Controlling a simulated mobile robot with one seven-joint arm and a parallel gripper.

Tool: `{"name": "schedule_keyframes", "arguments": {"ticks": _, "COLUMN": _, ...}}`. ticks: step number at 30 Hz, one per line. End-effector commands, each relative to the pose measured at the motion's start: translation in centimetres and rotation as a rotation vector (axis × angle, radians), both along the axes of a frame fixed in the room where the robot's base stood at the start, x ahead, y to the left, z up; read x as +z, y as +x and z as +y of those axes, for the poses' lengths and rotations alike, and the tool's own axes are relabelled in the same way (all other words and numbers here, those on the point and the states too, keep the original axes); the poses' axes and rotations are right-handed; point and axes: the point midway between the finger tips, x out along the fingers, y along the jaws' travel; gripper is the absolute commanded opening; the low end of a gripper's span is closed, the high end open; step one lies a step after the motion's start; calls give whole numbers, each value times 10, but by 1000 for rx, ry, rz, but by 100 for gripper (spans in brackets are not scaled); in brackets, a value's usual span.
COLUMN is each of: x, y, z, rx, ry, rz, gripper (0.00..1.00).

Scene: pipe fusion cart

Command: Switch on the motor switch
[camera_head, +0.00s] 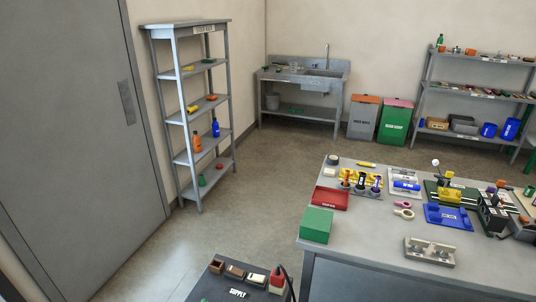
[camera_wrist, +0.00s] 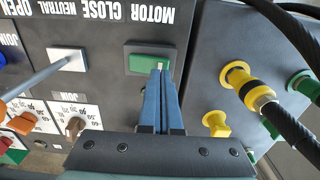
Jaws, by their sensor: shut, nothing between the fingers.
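The motor switch (camera_wrist: 140,62) is a green rocker in a dark panel, under an upside-down MOTOR label (camera_wrist: 152,15) in the wrist view. My gripper (camera_wrist: 161,72) has blue fingers pressed together and empty. The fingertips overlap the right part of the switch in the picture, with a small pale patch at the tips. I cannot tell whether they touch it or hover just over it. The fingers hide part of the switch. Neither the gripper nor the motor switch can be made out in the head view.
A grey lever (camera_wrist: 48,78) leans from a white plate left of the switch. A dial knob (camera_wrist: 75,127) sits near it. The head view shows a cluttered workbench (camera_head: 345,262) and a shelf (camera_head: 188,110).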

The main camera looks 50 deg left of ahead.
Motion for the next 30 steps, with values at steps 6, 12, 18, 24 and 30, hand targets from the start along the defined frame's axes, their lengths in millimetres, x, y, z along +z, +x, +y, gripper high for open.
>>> {"name": "schedule_keyframes", "arguments": {"ticks": 6, "x": 0, "y": 0, "z": 0, "rx": 0, "ry": 0, "rz": 0, "gripper": 0}}
{"name": "schedule_keyframes", "arguments": {"ticks": 12, "x": 0, "y": 0, "z": 0, "rx": 0, "ry": 0, "rz": 0, "gripper": 0}}
{"name": "schedule_keyframes", "arguments": {"ticks": 18, "x": -2, "y": 0, "z": 0, "rx": 0, "ry": 0, "rz": 0, "gripper": 0}}
{"name": "schedule_keyframes", "arguments": {"ticks": 24, "x": -5, "y": 0, "z": 0, "rx": 0, "ry": 0, "rz": 0, "gripper": 0}}
{"name": "schedule_keyframes", "arguments": {"ticks": 30, "x": -8, "y": 0, "z": 0, "rx": 0, "ry": 0, "rz": 0, "gripper": 0}}
